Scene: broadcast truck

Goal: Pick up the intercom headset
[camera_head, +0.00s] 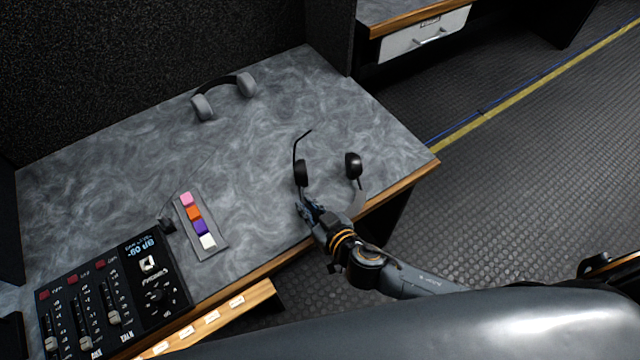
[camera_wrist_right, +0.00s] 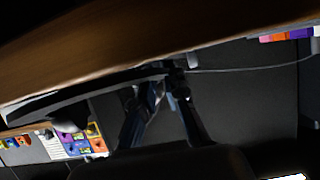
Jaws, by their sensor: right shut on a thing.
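The intercom headset (camera_head: 301,173) is dark, with two black ear cups and a thin microphone boom pointing to the back of the desk. It is at the desk's front right edge. My right gripper (camera_head: 309,208) is shut on its band, near the left ear cup. I cannot tell whether the headset still touches the desk. In the right wrist view the band (camera_wrist_right: 85,97) runs left from between the fingers of my right gripper (camera_wrist_right: 166,86). My left gripper is not in view.
Grey headphones (camera_head: 226,94) lie at the back of the marbled desk (camera_head: 250,150). A strip of coloured blocks (camera_head: 200,224) and a black mixer panel (camera_head: 115,295) are at the left. The middle of the desk is clear. Dark walls stand behind it.

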